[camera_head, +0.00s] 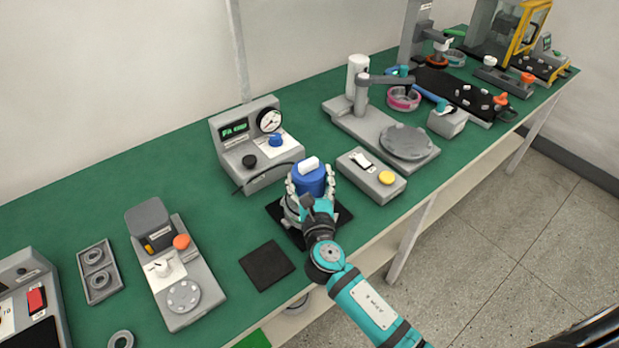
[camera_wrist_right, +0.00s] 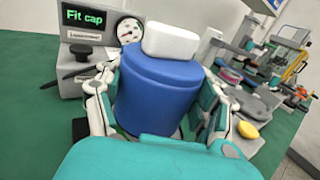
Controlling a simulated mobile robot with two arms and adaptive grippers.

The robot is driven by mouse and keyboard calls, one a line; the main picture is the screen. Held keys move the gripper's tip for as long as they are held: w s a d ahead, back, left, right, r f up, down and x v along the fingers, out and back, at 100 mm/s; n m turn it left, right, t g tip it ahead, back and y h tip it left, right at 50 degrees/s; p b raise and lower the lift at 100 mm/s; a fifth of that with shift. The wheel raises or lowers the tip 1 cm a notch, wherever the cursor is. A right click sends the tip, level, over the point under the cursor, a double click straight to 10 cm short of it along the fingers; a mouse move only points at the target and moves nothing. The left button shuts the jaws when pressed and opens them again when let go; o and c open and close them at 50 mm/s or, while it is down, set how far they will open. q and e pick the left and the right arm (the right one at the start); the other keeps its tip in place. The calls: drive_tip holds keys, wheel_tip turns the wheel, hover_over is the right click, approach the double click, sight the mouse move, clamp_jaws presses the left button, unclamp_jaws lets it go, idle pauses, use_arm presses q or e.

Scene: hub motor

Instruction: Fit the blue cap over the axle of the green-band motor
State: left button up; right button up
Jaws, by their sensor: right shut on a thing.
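My right gripper (camera_head: 311,186) is shut on the blue cap (camera_head: 313,179), with its jointed fingers on both sides of it. The cap is a blue cylinder with a white block on top. It stands roughly upright above a black mat near the front of the green table. In the right wrist view the cap (camera_wrist_right: 158,92) fills the middle between the fingers of my gripper (camera_wrist_right: 160,100). The green-band motor and its axle cannot be made out; the cap and gripper hide what lies beneath. My left gripper is not in view.
Behind the cap stands a gauge box (camera_head: 247,145); its screen (camera_wrist_right: 82,17) reads "Fit cap" in the wrist view. A grey box with a yellow button (camera_head: 372,176) is close on the right. An empty black mat (camera_head: 266,265) lies front left, with bare green table around it.

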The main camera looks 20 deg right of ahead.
drive_tip(key=shift+f, duration=0.3)
drive_tip(key=shift+f+b, duration=0.95)
drive_tip(key=shift+f, duration=0.05)
drive_tip(key=o, duration=1.4)
drive_tip(key=s, duration=0.4)
drive_tip(key=s+a, duration=0.1)
drive_tip(key=s, duration=0.3)
drive_tip(key=s+a, duration=0.1)
drive_tip(key=s, duration=0.2)
drive_tip(key=shift+s+a, duration=0.1)
drive_tip(key=shift+s, duration=0.3)
